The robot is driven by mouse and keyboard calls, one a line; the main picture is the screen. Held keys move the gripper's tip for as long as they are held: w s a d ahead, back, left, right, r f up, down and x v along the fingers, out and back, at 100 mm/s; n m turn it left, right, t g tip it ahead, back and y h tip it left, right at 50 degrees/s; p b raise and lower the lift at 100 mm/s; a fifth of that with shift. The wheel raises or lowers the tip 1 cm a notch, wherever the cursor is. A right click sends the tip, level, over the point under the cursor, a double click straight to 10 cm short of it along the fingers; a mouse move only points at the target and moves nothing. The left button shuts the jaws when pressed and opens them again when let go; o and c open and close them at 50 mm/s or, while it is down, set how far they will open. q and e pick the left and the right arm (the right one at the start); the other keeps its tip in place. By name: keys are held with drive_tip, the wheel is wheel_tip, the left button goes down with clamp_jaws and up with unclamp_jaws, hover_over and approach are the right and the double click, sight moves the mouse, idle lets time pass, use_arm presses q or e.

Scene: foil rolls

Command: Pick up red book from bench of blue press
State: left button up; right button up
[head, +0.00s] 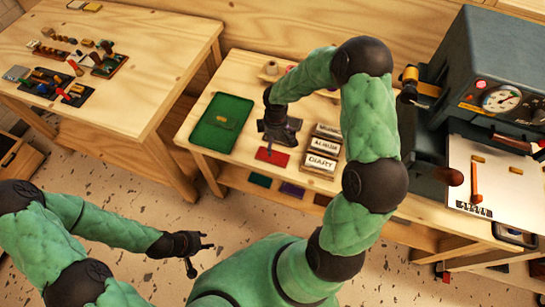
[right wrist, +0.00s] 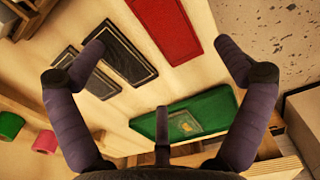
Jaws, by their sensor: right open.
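The red book (head: 272,155) lies flat near the front edge of the bench (head: 232,85), left of the blue-grey press (head: 490,65). In the right wrist view the red book (right wrist: 165,28) is at the top, below and between the fingertips, partly cut off by the frame. My right gripper (head: 280,132) hovers over the bench just behind the red book; its fingers (right wrist: 160,48) are spread wide and empty. My left gripper (head: 198,256) is low over the floor in front of the bench, its fingers apart and empty.
A green folder (head: 221,122) lies left of the red book. Two dark books (right wrist: 125,52) lie beside it in the right wrist view. Labelled boxes (head: 322,162) including a DIARY one stand to the right. More books (head: 260,180) lie on the lower shelf.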

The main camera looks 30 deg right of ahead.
sight(274, 154)
drive_tip(key=f+b, duration=0.1)
drive_tip(key=f, duration=0.3)
drive_tip(key=f+b, duration=0.1)
drive_tip(key=f, duration=0.4)
drive_tip(key=shift+w+a+f, duration=0.1)
drive_tip(key=shift+w+f, duration=0.1)
drive_tip(key=c, duration=1.1)
